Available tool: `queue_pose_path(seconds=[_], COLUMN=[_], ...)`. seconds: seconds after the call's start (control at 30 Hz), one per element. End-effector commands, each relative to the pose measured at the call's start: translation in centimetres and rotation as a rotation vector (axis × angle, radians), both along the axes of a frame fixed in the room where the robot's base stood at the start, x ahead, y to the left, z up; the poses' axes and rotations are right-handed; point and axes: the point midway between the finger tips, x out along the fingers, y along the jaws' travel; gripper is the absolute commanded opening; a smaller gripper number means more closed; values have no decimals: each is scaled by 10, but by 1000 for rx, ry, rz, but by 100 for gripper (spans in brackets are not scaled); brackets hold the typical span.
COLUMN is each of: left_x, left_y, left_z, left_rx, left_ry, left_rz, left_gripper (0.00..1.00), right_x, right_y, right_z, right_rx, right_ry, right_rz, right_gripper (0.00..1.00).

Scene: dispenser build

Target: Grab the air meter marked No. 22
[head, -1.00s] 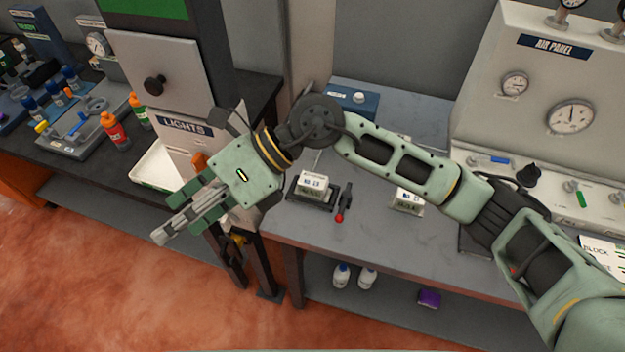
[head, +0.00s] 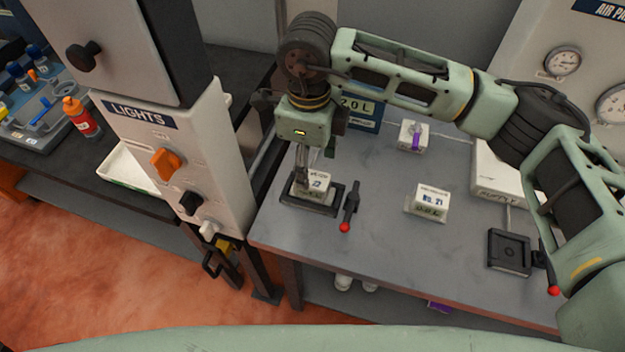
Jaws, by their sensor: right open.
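My right gripper (head: 310,178) points down at a small white meter (head: 321,184) in a dark tray (head: 334,207) on the grey bench. The gripper is open, its fingertips at the meter's top and left side; I cannot tell if they touch it. The fingers partly hide the label, which seems to end in 22. A second white meter (head: 432,201), marked No. 21, sits on the bench to the right. My left gripper is not in view.
A black lever with a red knob (head: 345,226) stands just right of the tray. An empty black tray (head: 509,250) lies farther right. A block with a purple part (head: 412,136) stands behind. The LIGHTS panel (head: 178,150) rises close on the left.

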Motion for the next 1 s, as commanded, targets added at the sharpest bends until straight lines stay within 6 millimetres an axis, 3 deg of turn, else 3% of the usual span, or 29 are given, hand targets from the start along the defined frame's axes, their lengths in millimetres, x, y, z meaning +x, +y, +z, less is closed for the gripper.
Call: queue_pose_path(seconds=[0.13,0.43,0.6,0.87,1.0], left_x=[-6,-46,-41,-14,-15], left_y=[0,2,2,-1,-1], left_z=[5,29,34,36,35], left_rx=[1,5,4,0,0], left_ry=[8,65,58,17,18], left_rz=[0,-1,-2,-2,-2], left_gripper=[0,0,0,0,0], right_x=[0,4,5,6,6], right_y=[0,-5,-5,-5,-5], right_z=[-14,-49,-73,-78,-78], right_rx=[0,-2,0,0,0], right_ry=[4,7,4,1,1], right_rz=[-1,-2,-1,1,1], right_gripper=[58,58,58,58,47])
